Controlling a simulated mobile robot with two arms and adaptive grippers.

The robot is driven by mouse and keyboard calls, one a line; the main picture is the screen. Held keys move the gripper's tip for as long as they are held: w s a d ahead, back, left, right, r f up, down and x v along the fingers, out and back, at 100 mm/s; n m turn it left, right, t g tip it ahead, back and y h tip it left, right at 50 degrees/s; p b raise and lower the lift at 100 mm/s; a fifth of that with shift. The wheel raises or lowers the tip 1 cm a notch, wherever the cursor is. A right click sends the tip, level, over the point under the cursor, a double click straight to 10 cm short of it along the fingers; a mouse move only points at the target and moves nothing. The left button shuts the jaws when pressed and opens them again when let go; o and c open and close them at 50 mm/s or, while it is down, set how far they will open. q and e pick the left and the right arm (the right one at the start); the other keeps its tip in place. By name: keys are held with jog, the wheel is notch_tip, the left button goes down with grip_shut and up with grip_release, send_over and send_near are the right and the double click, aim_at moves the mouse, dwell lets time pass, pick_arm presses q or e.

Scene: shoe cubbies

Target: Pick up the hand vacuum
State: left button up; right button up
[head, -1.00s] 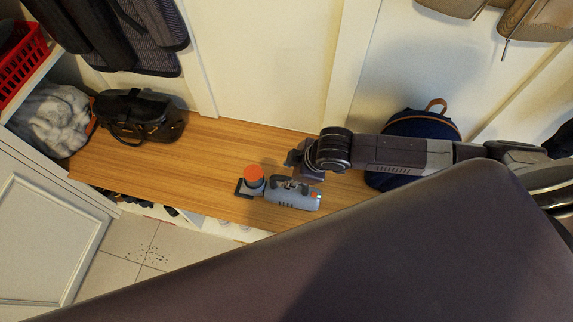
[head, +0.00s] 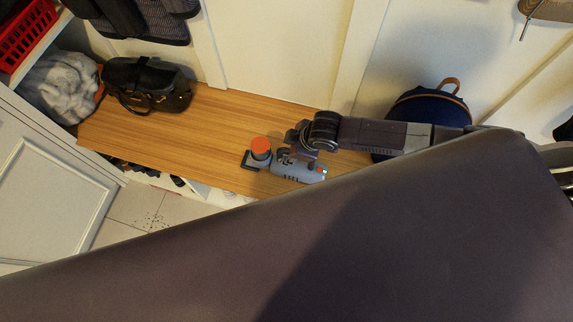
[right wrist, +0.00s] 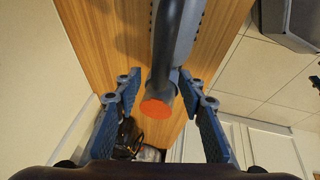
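The hand vacuum (head: 302,170) lies on the wooden bench in the head view. It has a blue-grey body, a dark handle and a round orange end. My right gripper (head: 290,147) is at its handle, from the wall side. In the right wrist view the vacuum (right wrist: 172,45) runs between the two blue fingers of my right gripper (right wrist: 160,82), orange end towards the camera. The fingers stand apart, with a gap showing on the left side; contact on the right side is unclear. My left gripper is not in view.
The wooden bench (head: 200,130) is clear left of the vacuum. A black bag (head: 145,87) and grey fluffy item (head: 60,85) are at its left end. A navy backpack (head: 430,108) stands behind my right arm. A red basket (head: 25,35) is upper left.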

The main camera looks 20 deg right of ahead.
grip_shut()
jog(key=shift+w+r, duration=0.1)
dwell(0.4)
jog(key=shift+r, duration=0.1)
jog(key=shift+r, duration=0.5)
notch_tip(320, 180, up, 19)
jog(key=p, duration=0.1)
jog(key=c, duration=0.6)
grip_release()
grip_shut()
